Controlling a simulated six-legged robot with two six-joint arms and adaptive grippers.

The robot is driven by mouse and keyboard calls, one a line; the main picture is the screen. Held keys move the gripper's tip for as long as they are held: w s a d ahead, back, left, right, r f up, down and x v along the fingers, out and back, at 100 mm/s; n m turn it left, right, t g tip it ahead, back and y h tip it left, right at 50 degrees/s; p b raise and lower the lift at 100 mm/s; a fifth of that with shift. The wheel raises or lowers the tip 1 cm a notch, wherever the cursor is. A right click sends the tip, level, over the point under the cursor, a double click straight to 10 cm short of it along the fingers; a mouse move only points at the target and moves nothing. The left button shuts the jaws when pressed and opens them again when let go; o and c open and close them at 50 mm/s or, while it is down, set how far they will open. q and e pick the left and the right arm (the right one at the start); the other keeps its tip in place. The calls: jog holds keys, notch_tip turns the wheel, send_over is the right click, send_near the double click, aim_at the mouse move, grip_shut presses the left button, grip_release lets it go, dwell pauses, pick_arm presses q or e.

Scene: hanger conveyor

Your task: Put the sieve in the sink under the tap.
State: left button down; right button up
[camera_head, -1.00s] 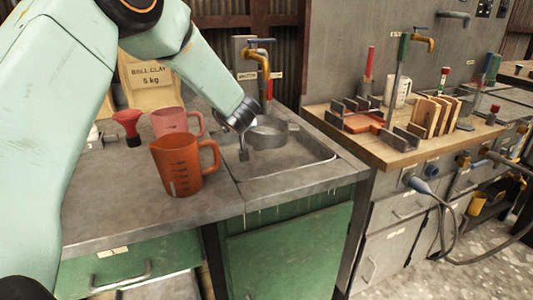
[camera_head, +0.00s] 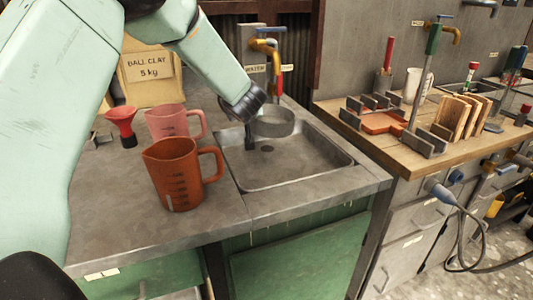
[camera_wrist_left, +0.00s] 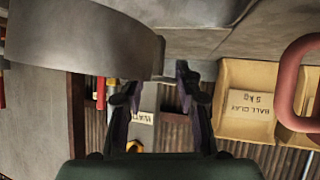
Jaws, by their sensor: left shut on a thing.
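The sieve (camera_head: 274,123) is a round grey metal pan shape over the back part of the sink (camera_head: 300,178), in front of the tap (camera_head: 268,48). My left gripper (camera_head: 249,135) is at its left side, shut on it. In the left wrist view the sieve (camera_wrist_left: 85,38) fills the upper left, at the fingertips of my left gripper (camera_wrist_left: 158,82). The tap is yellow with a blue handle. I cannot tell whether the sieve touches the sink floor; the dark drain shows in front of it. My right gripper is out of view.
An orange jug (camera_head: 177,177) and a pink jug (camera_head: 171,122) stand left of the sink. A red funnel (camera_head: 122,122) and a ball clay bag (camera_head: 150,80) are behind. A wooden bench (camera_head: 455,140) with racks stands right. The sink's front is empty.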

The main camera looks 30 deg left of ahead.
pick_arm(q)
notch_tip(320, 180, down, 5)
jog(key=shift+s+a+f+b, duration=0.1)
jog(key=shift+s+a+b, duration=0.05)
jog(key=shift+b, duration=1.1)
jog(key=shift+f, duration=0.35)
jog(key=f, duration=0.1)
jog(key=f+b, duration=0.2)
jog(key=shift+s+d+f, duration=0.15)
jog(key=shift+d, duration=0.15)
jog(key=shift+a+f, duration=0.15)
jog(key=shift+f, duration=0.05)
jog(key=c, duration=0.9)
grip_release()
jog(key=shift+f, duration=0.1)
